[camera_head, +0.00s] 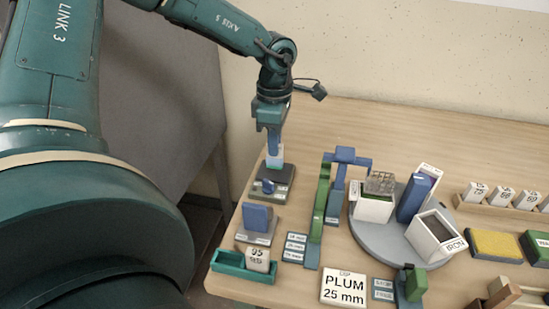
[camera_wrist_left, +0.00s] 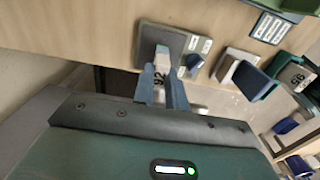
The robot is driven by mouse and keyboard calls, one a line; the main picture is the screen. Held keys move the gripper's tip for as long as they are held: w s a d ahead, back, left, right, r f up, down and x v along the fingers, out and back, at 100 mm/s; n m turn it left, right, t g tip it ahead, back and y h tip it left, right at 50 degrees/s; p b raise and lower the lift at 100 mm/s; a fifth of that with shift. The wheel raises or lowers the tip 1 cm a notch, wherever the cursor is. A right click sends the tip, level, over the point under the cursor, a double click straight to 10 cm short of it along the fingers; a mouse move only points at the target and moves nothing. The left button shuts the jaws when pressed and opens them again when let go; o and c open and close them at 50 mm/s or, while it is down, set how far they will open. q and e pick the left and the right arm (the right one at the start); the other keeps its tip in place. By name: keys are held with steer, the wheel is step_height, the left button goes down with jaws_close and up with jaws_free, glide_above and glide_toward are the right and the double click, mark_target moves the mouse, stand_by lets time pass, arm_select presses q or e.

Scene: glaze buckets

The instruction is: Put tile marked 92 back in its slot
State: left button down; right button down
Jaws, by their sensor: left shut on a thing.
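The tile marked 92 (camera_wrist_left: 161,76) is pale and sits between the blue fingers of my left gripper (camera_head: 275,152). In the head view only a small pale part of the tile (camera_head: 274,162) shows. The tile is directly over a dark square plate (camera_head: 281,172) at the table's far left; I cannot tell whether it touches. A rack (camera_head: 500,211) at the right holds several white numbered tiles. Its right end is cut off, and no empty slot is clear. My right gripper is not in view.
A green tray (camera_head: 231,263) holds a tile marked 95 (camera_head: 258,257) at the front left. A blue block (camera_head: 257,217) stands behind it. A grey turntable (camera_head: 377,238) with bins and a green-and-blue stand (camera_head: 321,205) lie between my gripper and the rack.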

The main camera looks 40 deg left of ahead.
arm_select(q)
steer(key=shift+r+p, duration=1.4)
steer(key=shift+r, duration=1.7)
